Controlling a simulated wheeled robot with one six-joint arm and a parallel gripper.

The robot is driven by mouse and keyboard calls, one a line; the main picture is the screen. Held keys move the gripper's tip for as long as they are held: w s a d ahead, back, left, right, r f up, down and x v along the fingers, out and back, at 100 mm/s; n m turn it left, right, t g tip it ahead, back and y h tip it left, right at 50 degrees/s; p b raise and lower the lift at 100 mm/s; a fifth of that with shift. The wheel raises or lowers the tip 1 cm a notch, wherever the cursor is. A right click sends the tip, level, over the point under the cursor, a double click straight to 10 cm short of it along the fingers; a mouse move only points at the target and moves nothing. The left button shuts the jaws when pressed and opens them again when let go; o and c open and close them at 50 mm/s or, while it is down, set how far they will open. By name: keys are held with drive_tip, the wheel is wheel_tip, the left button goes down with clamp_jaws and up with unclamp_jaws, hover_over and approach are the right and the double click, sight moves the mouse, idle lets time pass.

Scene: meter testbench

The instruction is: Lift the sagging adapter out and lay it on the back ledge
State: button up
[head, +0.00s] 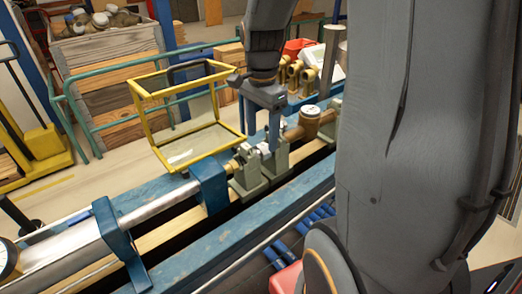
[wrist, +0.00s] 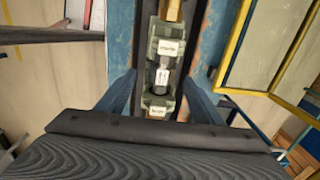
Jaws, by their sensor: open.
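My gripper (head: 271,147) points down over the gap between the supports (head: 248,175). In the wrist view, my gripper's (wrist: 161,84) blue fingers stand apart, one on each side of the adapter, with nothing clamped. The blue back ledge (head: 155,181) runs behind the pipe line.
A yellow-framed clear guard (head: 190,143) stands raised behind the bench, close left of my gripper. A brass meter (head: 312,117) is to the right. Brass fittings (head: 294,73) and a red bin (head: 297,48) stand farther back. A silver pipe (head: 160,203) runs left.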

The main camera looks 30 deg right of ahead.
sight(261, 145)
drive_tip(key=shift+w+f+p, duration=0.15)
drive_tip(key=shift+f+p, duration=0.6)
drive_tip(key=shift+f, duration=1.6)
drive_tip(key=c, duration=1.4)
